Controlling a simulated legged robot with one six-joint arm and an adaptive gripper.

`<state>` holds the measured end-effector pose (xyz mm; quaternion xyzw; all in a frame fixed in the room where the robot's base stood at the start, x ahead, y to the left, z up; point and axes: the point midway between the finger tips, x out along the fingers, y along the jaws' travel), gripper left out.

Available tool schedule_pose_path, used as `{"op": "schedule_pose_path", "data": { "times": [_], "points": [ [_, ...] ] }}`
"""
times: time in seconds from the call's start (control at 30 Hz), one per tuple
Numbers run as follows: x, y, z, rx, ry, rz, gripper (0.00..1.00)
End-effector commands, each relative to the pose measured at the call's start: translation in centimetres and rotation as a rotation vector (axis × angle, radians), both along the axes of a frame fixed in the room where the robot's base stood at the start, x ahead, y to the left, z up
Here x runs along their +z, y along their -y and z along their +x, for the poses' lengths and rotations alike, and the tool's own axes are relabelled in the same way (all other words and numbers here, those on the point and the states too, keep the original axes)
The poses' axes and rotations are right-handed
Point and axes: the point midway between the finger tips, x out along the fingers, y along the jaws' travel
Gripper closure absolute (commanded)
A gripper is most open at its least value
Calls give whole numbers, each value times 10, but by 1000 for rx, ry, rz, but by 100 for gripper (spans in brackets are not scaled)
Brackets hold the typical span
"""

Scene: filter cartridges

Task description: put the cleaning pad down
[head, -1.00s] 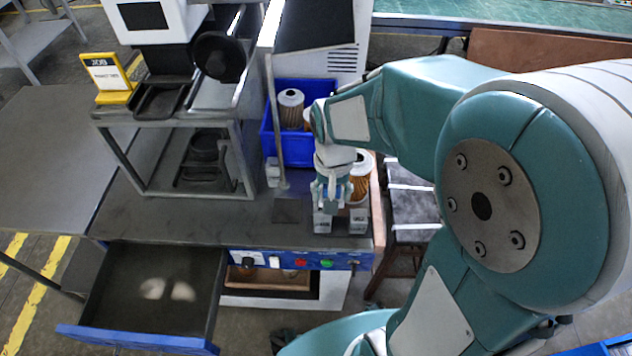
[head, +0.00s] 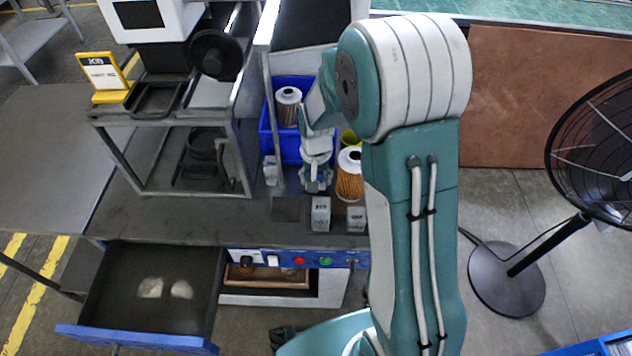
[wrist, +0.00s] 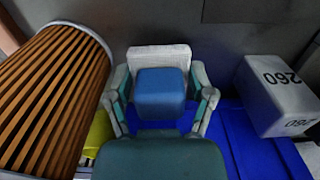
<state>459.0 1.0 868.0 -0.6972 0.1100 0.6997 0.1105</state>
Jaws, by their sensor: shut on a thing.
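My gripper (head: 315,184) is over the dark bench top, just in front of the blue bin. In the wrist view my gripper (wrist: 160,82) is shut on a blue block with a pale slab behind it, which I take to be the cleaning pad (wrist: 160,93). One finger is on each side of the pad. In the head view the pad is too small and covered to make out. I cannot tell whether it touches the bench.
A pleated filter cartridge (head: 349,180) stands close right of my gripper; another cartridge (head: 288,108) is in the blue bin (head: 268,146). White labelled blocks (head: 320,214) stand toward the front edge, beside a dark square (head: 286,208). An open drawer (head: 125,315) is front left.

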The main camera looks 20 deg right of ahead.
Motion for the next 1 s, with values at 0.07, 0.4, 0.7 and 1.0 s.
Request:
{"op": "schedule_pose_path", "data": {
  "times": [0.07, 0.4, 0.7, 1.0],
  "points": [
    [-13, 0, -1, 0, -4, 0, 87],
    [-20, 0, -1, 0, 0, 0, 87],
    [-20, 0, -1, 0, 0, 0, 16],
    [-6, 0, 0, 0, 3, 0, 16]
  ]
}}
